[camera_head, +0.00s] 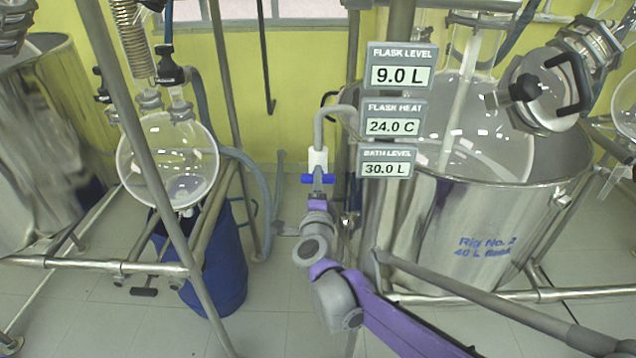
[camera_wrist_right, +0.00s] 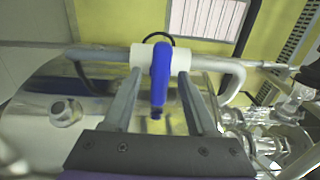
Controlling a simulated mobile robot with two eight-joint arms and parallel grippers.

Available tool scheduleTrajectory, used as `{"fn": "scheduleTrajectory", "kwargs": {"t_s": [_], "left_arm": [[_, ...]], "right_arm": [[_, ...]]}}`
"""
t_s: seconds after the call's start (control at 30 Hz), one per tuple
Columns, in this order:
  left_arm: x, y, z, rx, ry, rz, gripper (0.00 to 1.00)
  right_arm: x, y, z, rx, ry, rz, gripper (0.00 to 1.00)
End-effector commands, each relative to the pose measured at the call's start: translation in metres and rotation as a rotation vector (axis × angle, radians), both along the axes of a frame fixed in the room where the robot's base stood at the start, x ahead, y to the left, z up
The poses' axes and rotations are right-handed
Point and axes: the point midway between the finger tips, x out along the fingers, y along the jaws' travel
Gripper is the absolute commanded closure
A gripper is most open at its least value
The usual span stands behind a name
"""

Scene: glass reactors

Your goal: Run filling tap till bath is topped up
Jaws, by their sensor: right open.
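The filling tap (camera_head: 318,158) has a white body on a bent grey pipe at the bath's left rim. Its blue handle (camera_head: 318,179) lies crosswise to the pipe. My right gripper (camera_head: 319,197) is just below it. In the right wrist view the blue handle (camera_wrist_right: 161,75) shows between the two open fingers of the right gripper (camera_wrist_right: 158,90), with gaps on both sides. The steel bath (camera_head: 475,235) is marked Rig No. 2. The bath level sign (camera_head: 386,163) reads 30.0 L. My left gripper is not in view.
Other signs read flask level 9.0 L (camera_head: 401,68) and flask heat 24.0 C (camera_head: 392,118). A round glass flask (camera_head: 167,165) hangs at left above a blue drum (camera_head: 218,270). Frame tubes (camera_head: 150,150) cross the space. A steel vessel (camera_head: 40,150) stands far left.

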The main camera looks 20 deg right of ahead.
Motion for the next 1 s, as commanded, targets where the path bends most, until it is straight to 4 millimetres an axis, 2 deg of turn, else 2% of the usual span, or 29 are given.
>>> {"fn": "scheduleTrajectory", "kwargs": {"t_s": [0.33,0.63,1.0], "left_arm": [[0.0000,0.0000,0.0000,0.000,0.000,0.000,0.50],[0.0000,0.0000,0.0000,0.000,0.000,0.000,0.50],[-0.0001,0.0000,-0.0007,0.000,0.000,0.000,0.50]], "right_arm": [[0.0039,-0.0012,0.0000,-0.001,0.000,0.000,0.44],[0.0037,-0.0011,0.0000,-0.001,0.000,0.001,0.98],[0.0036,-0.0009,-0.0002,-0.024,0.007,0.001,1.00]]}}
